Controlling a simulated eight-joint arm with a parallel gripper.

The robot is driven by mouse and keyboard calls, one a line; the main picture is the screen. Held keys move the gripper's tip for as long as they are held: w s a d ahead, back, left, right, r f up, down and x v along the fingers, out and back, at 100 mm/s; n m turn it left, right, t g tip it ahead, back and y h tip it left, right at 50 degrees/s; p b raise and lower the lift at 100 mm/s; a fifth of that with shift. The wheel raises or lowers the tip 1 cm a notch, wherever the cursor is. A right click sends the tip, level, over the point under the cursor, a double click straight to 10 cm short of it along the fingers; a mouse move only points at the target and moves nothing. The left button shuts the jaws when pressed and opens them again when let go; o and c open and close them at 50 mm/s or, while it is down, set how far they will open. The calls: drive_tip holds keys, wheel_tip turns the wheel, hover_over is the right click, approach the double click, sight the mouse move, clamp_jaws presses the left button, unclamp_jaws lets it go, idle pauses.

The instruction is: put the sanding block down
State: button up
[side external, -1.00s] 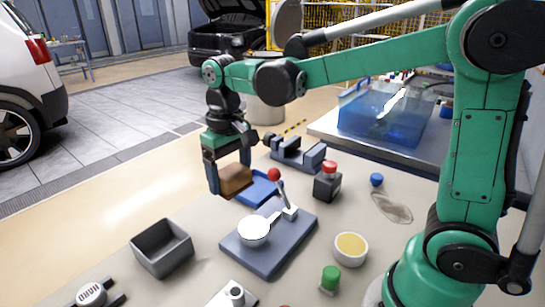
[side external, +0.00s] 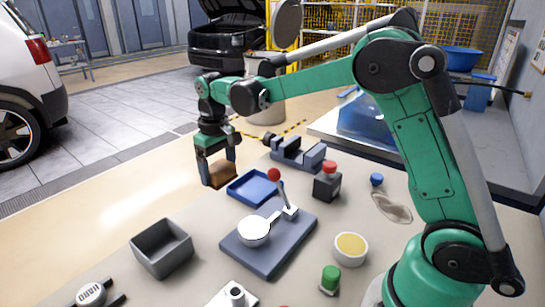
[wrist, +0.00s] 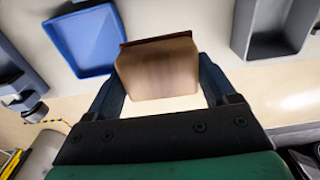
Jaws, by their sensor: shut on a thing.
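The sanding block (side external: 221,174) is a brown block with a darker face along one edge. My gripper (side external: 217,174) is shut on it, one finger on each side. In the wrist view the block (wrist: 158,68) sits between the two fingers of my gripper (wrist: 160,80). In the side view it is at the table's far left edge, left of the blue tray (side external: 255,188). I cannot tell whether it touches the table. The tray, which also shows in the wrist view (wrist: 87,40), looks empty.
A grey open bin (side external: 162,250) stands at the front left. Bare table lies between bin and tray.

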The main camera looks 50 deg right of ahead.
sight(224, 214)
wheel_tip(224, 214, down, 9)
drive_tip(key=shift+f, duration=0.2)
idle(0.3)
drive_tip(key=shift+f, duration=0.2)
drive_tip(key=o, duration=1.2)
drive_tip(key=shift+r, duration=0.1)
